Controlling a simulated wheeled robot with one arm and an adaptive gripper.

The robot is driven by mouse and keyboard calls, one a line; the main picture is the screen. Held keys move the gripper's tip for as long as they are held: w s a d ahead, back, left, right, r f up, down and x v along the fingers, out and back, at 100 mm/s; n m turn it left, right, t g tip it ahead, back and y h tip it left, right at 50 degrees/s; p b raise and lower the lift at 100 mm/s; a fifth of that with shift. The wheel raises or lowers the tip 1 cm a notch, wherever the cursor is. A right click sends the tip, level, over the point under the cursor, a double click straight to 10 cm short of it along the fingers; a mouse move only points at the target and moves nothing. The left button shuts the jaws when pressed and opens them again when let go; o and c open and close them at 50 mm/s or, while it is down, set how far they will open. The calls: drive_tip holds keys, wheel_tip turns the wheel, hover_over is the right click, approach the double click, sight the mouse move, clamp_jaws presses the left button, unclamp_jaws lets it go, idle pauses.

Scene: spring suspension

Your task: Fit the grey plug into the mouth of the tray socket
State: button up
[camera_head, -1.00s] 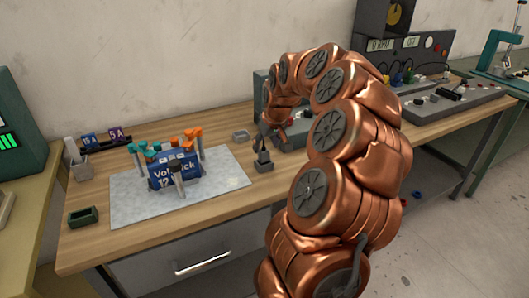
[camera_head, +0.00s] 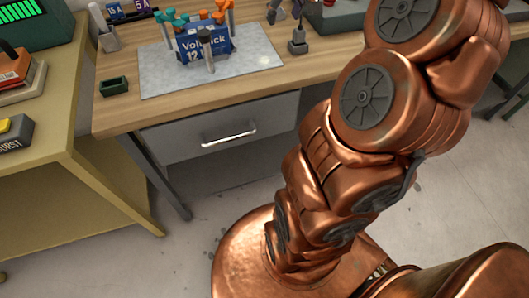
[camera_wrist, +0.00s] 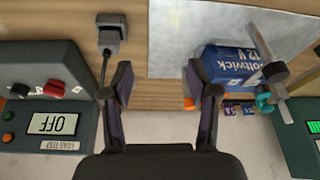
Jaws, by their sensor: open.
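A grey block-shaped piece (camera_head: 297,45), which looks like the plug, stands upright on the wooden bench just right of the pale mat. In the wrist view it (camera_wrist: 110,36) sits at upper left, with a dark cable running down from it behind my left finger. I cannot tell whether it is one piece or a plug on a socket. My gripper (camera_wrist: 160,88) is open, with nothing between its fingers, and the grey piece lies beyond the left finger, apart from it. In the head view the gripper is at the top edge, partly cut off. I cannot identify the tray socket for certain.
A blue battery (camera_head: 205,44) with clamps and tools stands on the pale mat (camera_head: 160,75). A green tray (camera_head: 114,86) lies left of it. A load-test unit (camera_wrist: 45,95) stands at left in the wrist view. Bare bench surrounds the grey piece.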

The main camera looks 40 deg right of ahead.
drive_tip(key=s+a+f+n+g, duration=0.1)
drive_tip(key=s+a, duration=0.2)
drive_tip(key=a, duration=0.3)
drive_tip(key=s+a+f+n+g+y, duration=0.1)
drive_tip(key=s+a, duration=0.2)
drive_tip(key=a, duration=0.4)
drive_tip(key=s+a+f+n, duration=0.1)
drive_tip(key=s+a+f, duration=0.15)
drive_tip(key=a, duration=0.35)
drive_tip(key=s+a+f+g, duration=0.1)
drive_tip(key=s+a+f, duration=0.2)
drive_tip(key=s, duration=0.6)
drive_tip(key=s+a+f+g, duration=0.2)
drive_tip(key=s+a, duration=0.3)
drive_tip(key=s, duration=0.3)
drive_tip(key=shift+s+a+f+g, duration=0.15)
drive_tip(key=shift+s+f+g, duration=0.15)
drive_tip(key=shift+s+f, duration=0.1)
